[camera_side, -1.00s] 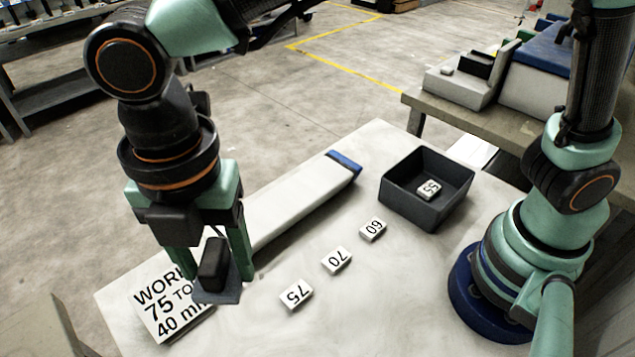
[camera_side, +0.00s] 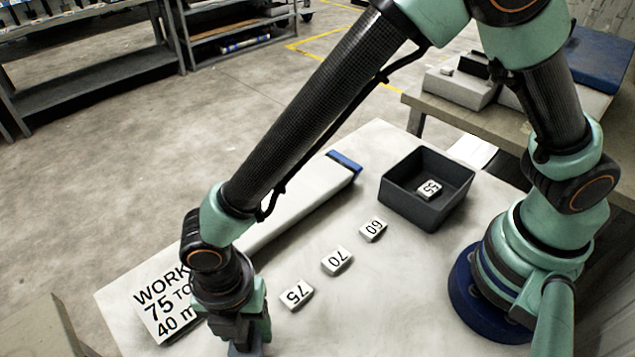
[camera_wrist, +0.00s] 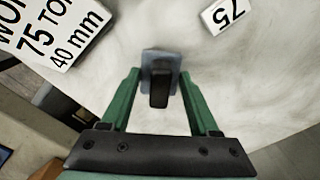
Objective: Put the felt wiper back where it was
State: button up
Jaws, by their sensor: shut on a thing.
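The felt wiper, a black grip block on a grey-blue felt pad, is between my gripper's fingers in the wrist view (camera_wrist: 160,86). My gripper (camera_wrist: 160,77) is shut on it, with a green finger on each side. In the side view my gripper (camera_side: 243,335) is low over the near edge of the table, and a sliver of the grey pad (camera_side: 245,349) shows beneath it. The rest of the wiper is hidden there by my gripper. I cannot tell whether the pad touches the table.
The work sign (camera_side: 165,305) lies left of my gripper. Number tiles 75 (camera_side: 296,295), 70 (camera_side: 337,261) and 60 (camera_side: 373,229) run up the table (camera_side: 390,290). A dark tray (camera_side: 408,203) holds tile 55 (camera_side: 429,189). A long pale blue-ended bar (camera_side: 300,203) lies behind.

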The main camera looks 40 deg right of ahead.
jog(key=shift+f, duration=0.75)
jog(key=shift+f, duration=0.15)
jog(key=o, duration=1.2)
